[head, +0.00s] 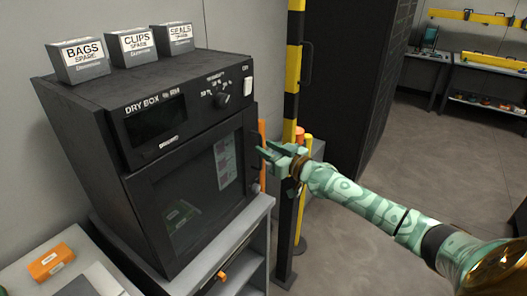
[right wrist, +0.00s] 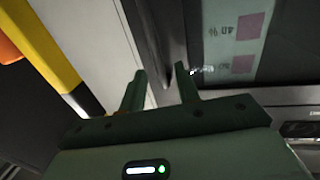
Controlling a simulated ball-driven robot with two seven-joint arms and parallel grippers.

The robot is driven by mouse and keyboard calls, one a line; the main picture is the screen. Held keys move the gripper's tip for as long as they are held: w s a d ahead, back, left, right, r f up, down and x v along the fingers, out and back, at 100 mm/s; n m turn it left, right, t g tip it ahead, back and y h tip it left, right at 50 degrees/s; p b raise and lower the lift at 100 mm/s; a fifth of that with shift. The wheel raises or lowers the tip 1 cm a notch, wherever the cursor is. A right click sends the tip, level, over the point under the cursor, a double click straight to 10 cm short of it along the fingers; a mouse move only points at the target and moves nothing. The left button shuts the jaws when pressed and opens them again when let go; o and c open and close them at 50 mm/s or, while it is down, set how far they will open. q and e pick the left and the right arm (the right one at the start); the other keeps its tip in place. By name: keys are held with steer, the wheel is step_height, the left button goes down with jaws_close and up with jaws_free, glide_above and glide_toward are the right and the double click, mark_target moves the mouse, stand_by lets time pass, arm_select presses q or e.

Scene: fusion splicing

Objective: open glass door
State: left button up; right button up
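The dry box (head: 150,140) is a dark cabinet labelled "DRY BOX" on a grey stand. Its glass door (head: 185,205) is shut at the front, with a label sheet behind the glass. The door also shows in the right wrist view (right wrist: 280,50). My right gripper (head: 264,154) is at the door's right edge, by the dark upright handle (head: 255,148). In the right wrist view its two fingers (right wrist: 160,88) stand apart, with a dark bar (right wrist: 165,45) beyond and in line with the gap. Whether they touch the handle is unclear. My left gripper is out of view.
Boxes labelled BAGS (head: 80,62), CLIPS (head: 133,45) and SEALS (head: 174,38) stand on top of the dry box. A yellow-black post (head: 292,75) stands close behind my right gripper. An orange case (head: 50,262) lies at lower left. Open floor (head: 440,150) is at right.

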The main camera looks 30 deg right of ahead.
steer(key=shift+w+a, duration=0.2)
steer(key=shift+w, duration=0.65)
jaws_close()
